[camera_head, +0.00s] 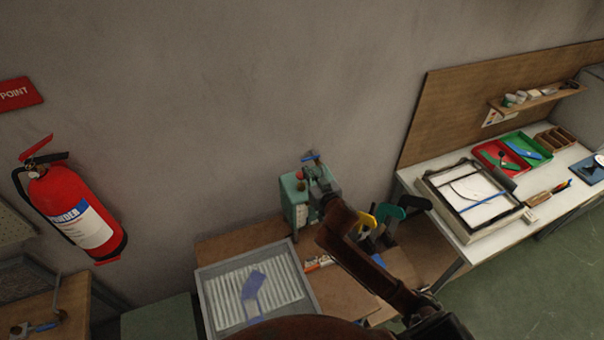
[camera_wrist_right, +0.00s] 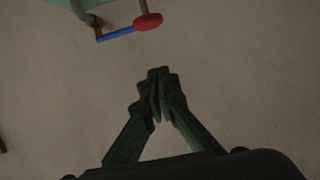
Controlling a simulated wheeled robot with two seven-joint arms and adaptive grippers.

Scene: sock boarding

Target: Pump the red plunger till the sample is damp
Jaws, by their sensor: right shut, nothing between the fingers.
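A green box-shaped unit (camera_head: 297,202) stands against the wall in the middle of the head view. A small red knob (camera_head: 300,175), which looks like the plunger, shows on its top; it also shows in the right wrist view (camera_wrist_right: 148,21) beside a blue bar. My right gripper (camera_head: 314,171) is close to the top of the unit and hides part of it. In the wrist view its fingers (camera_wrist_right: 157,76) are together and empty, apart from the red knob. A blue sock-shaped piece (camera_head: 252,291), possibly the sample, lies in a grey tray (camera_head: 205,302). Whether it is damp I cannot tell.
Several coloured clamps or handles (camera_head: 388,215) stand right of the unit, partly behind my right arm. A white table (camera_head: 450,238) with a framed tray and red and green trays is at the right. A fire extinguisher (camera_head: 75,208) hangs on the left wall.

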